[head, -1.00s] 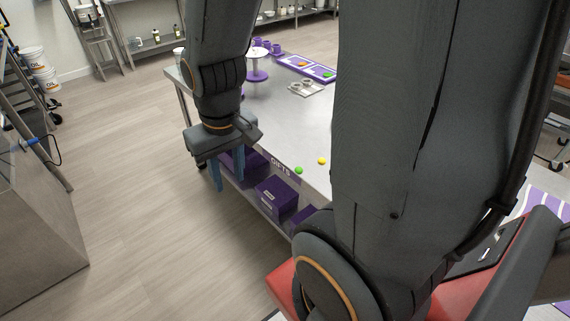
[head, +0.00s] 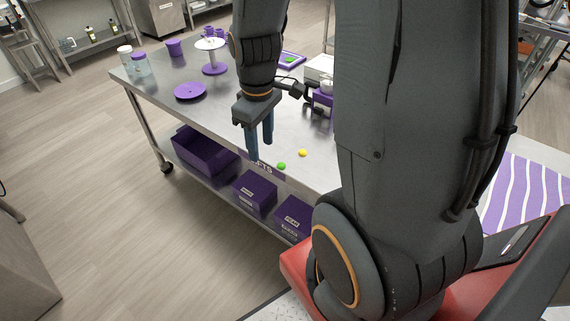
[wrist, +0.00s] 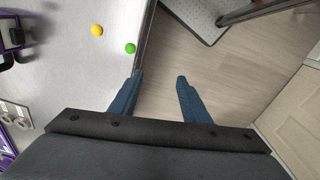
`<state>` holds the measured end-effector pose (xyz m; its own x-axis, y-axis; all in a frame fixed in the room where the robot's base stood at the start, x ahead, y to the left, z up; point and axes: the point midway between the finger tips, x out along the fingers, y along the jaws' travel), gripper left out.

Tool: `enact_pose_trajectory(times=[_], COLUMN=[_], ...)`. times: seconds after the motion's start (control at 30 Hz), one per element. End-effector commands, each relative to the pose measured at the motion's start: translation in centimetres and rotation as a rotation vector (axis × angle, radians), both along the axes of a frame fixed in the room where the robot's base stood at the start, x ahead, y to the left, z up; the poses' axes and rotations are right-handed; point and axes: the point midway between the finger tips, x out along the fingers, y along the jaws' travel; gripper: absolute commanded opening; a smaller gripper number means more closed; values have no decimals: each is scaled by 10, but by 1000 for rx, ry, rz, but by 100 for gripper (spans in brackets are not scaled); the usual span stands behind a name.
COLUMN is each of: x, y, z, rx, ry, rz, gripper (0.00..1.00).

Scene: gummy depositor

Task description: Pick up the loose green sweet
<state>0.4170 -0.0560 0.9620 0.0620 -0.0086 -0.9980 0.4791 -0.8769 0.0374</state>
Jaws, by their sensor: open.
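The loose green sweet (head: 281,166) is a small round ball on the steel table (head: 215,108), right at its front edge. In the wrist view the green sweet (wrist: 130,48) lies ahead of my left fingertip, apart from it. A yellow sweet (head: 303,153) lies a little behind and to the right of it; it also shows in the wrist view (wrist: 97,30). My gripper (head: 260,150) is open and empty, with blue fingers pointing down. In the wrist view my gripper (wrist: 158,76) has one finger by the table edge and the other over the floor.
Purple boxes (head: 255,193) stand on the shelf below the table. A purple disc (head: 190,91), a cake stand (head: 214,68) and a purple-and-white machine (head: 322,98) stand on the table. Open floor (head: 90,200) lies in front. A grey mat (wrist: 196,14) shows ahead in the wrist view.

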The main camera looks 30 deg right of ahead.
Motion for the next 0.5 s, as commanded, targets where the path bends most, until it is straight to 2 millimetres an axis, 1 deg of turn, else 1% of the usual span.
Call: enact_pose_trajectory(times=[0.03, 0.2, 0.33, 0.5], x=[7, 23, 28, 31], y=[-15, -53, -73, -82], z=[-9, -30, -42, -51], rx=[-4, -10, -9, -8], ry=[16, 45, 59, 65], rz=[75, 343, 474, 546], gripper=[43, 43, 43, 43])
